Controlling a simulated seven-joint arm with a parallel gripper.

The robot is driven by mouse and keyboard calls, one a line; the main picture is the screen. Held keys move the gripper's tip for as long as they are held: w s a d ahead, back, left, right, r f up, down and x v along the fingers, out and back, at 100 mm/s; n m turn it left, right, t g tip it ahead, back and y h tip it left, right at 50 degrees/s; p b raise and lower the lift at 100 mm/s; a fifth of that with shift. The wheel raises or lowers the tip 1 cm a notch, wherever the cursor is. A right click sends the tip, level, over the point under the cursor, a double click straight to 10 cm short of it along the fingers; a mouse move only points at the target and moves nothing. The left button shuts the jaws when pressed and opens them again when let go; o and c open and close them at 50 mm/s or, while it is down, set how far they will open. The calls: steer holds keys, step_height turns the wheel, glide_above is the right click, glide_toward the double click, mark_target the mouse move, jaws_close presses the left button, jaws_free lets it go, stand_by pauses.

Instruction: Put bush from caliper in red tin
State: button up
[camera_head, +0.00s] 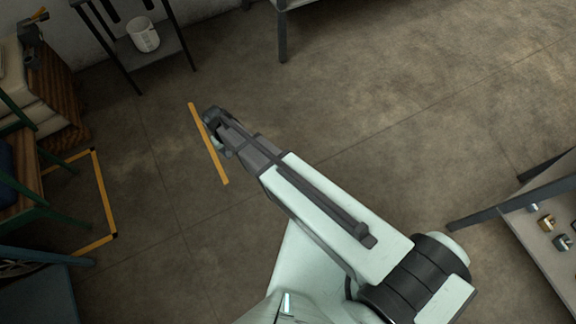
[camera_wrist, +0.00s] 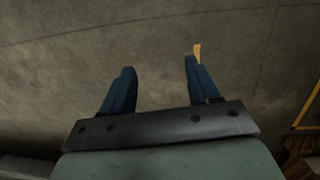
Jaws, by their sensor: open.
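My gripper (camera_wrist: 159,66) is open and empty in the wrist view, its two blue fingers spread above bare floor. In the head view my arm reaches toward the upper left, and its fingers cannot be made out. Several small metal parts lie on a grey table at the right edge: a brassy part (camera_head: 546,222), a dark and brass part (camera_head: 563,242) and a small one (camera_head: 533,207). I cannot tell whether any of them is the bush or belongs to a caliper. My gripper is far from them. No red tin shows in either view.
The grey table (camera_head: 540,232) is cut off at the right. A dark stand with a white container (camera_head: 143,35) is at the upper left. A wooden cabinet (camera_head: 62,88) and green-framed furniture fill the left edge. Yellow lines (camera_head: 104,190) mark the floor. The middle floor is clear.

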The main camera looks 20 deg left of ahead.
steer(key=w+d+f+m+g, duration=0.1)
steer(key=d+f+m+g, duration=0.15)
steer(key=d, duration=1.25)
steer(key=w+d+f+m+g, duration=0.15)
steer(key=d+f, duration=0.25)
steer(key=d, duration=1.1)
steer(key=s+d+m+g+y, duration=0.1)
steer(key=s+d+m, duration=0.1)
steer(key=s+d, duration=0.6)
steer(key=s+d+m+g, duration=0.1)
steer(key=s+d+m, duration=0.2)
steer(key=s+d, duration=0.4)
steer(key=d, duration=0.6)
steer(key=shift+s+f+y, duration=0.4)
steer(key=shift+s+d+m+g, duration=0.2)
steer(key=shift+s+m+g, duration=0.1)
steer(key=shift+c, duration=1.2)
steer(key=shift+a, duration=0.1)
